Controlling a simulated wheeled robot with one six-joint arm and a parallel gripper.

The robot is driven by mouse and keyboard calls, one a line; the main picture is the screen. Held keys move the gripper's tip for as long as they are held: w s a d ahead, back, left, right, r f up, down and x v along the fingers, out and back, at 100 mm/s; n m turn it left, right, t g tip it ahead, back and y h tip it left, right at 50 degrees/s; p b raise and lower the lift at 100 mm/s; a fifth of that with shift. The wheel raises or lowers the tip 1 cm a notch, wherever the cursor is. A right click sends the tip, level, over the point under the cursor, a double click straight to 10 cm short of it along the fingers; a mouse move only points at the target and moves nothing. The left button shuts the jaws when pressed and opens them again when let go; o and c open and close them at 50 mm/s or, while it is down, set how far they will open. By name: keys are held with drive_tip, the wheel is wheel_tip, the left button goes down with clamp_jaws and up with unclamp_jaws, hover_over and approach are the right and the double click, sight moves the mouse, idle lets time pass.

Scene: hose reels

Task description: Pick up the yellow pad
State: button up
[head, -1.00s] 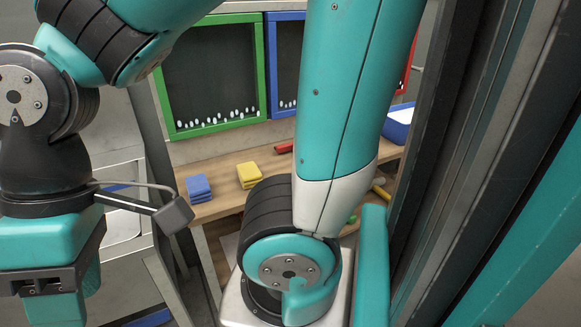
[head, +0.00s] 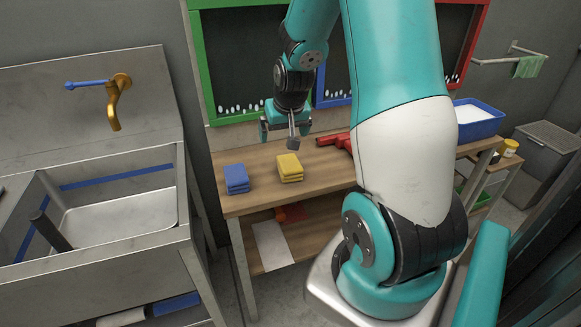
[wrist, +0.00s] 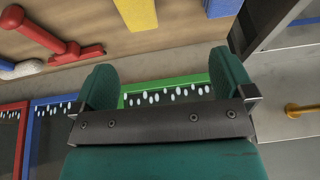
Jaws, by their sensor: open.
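The yellow pad (head: 289,167) lies on the wooden table (head: 325,178), in a small stack of yellow pads, right of a stack of blue pads (head: 236,178). My gripper (head: 287,138) is over the back of the table, behind the yellow pad and apart from it. In the wrist view my gripper (wrist: 165,88) has its two green fingers spread wide with nothing between them. The yellow pad (wrist: 137,12) shows there at the top edge, partly cut off, with a blue pad (wrist: 222,7) to its right.
A red tool (head: 337,141) lies right of the yellow pad. Framed dark boards, one green-framed (head: 235,118), hang behind the table. A blue tray (head: 478,119) is at the table's right end. A steel sink (head: 110,210) stands left.

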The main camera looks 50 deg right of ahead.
drive_tip(key=d+f, duration=0.2)
drive_tip(key=d, duration=0.1)
drive_tip(key=p, duration=0.1)
approach(290, 164)
drive_tip(key=shift+m+h, duration=0.3)
drive_tip(key=x, duration=0.5)
drive_tip(key=shift+w+a+f, duration=0.15)
drive_tip(key=shift+w+a, duration=0.1)
drive_tip(key=shift+w, duration=0.2)
drive_tip(key=shift+s+p+x, duration=0.2)
drive_tip(key=shift+p+x, duration=0.3)
drive_tip(key=shift+x, duration=0.9)
drive_tip(key=shift+s+p+x, duration=0.25)
drive_tip(key=shift+p+x, duration=0.25)
drive_tip(key=shift+x, duration=0.9)
drive_tip(key=shift+f, duration=0.15)
drive_tip(key=c, duration=1)
wheel_tip(290, 164, up, 20)
drive_tip(key=shift+r+b, duration=0.1)
drive_tip(key=shift+b, duration=1.05)
